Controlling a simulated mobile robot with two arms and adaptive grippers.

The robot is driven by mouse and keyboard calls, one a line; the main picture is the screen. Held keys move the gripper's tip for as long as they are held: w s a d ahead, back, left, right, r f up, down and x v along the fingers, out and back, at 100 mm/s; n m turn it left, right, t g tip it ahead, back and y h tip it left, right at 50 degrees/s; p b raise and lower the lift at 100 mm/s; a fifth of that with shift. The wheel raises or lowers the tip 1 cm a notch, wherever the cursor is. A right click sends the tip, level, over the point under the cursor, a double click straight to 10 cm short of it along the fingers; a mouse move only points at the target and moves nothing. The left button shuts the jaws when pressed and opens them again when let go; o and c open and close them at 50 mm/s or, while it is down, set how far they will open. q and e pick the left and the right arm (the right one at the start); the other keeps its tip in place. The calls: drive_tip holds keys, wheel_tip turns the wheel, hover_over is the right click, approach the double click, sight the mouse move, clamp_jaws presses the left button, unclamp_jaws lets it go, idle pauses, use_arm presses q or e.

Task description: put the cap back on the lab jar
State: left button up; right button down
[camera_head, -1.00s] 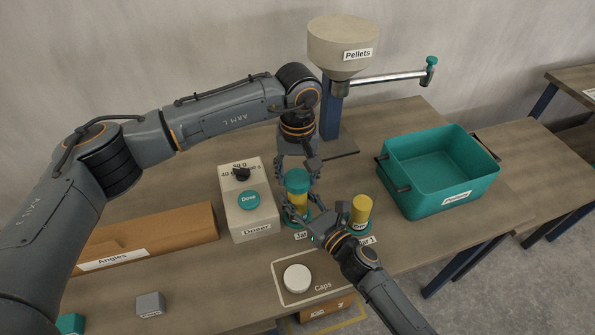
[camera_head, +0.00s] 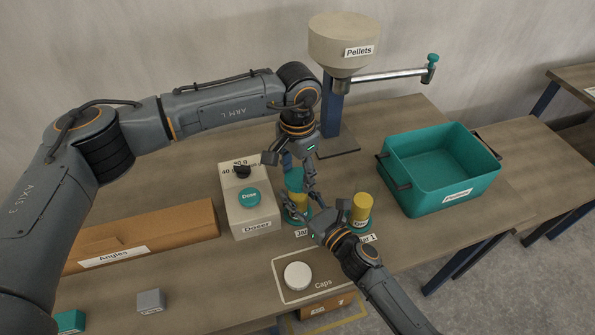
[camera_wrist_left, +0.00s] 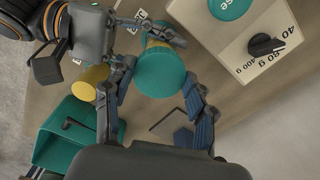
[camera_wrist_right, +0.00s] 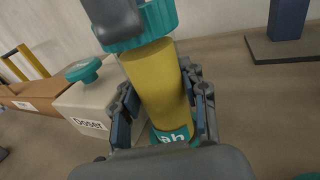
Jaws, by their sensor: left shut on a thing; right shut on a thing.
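The teal cap (camera_head: 294,180) sits on the top of a yellow jar (camera_head: 302,203) with a teal base, in front of the hopper. My left gripper (camera_head: 298,177) comes from above and is shut on the cap, with a finger on each side in the left wrist view (camera_wrist_left: 160,72). My right gripper (camera_head: 310,211) comes from the front and is shut on the jar's yellow body, as the right wrist view shows (camera_wrist_right: 155,85). The jar stands upright on the table. The cap looks level there, but I cannot tell how tightly it is seated.
A second yellow jar (camera_head: 361,208) stands just right. The doser box (camera_head: 252,213) is close on the left, and the pellet hopper (camera_head: 343,45) stands behind. A teal crate (camera_head: 440,205) is at right. A white cap (camera_head: 298,276) lies on the caps mat (camera_head: 325,270) in front.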

use_arm(q)
drive_tip(key=o, duration=0.7)
drive_tip(key=shift+o, duration=0.2)
drive_tip(key=shift+r, duration=0.1)
drive_tip(key=shift+r, duration=2.2)
drive_tip(key=shift+c, duration=0.3)
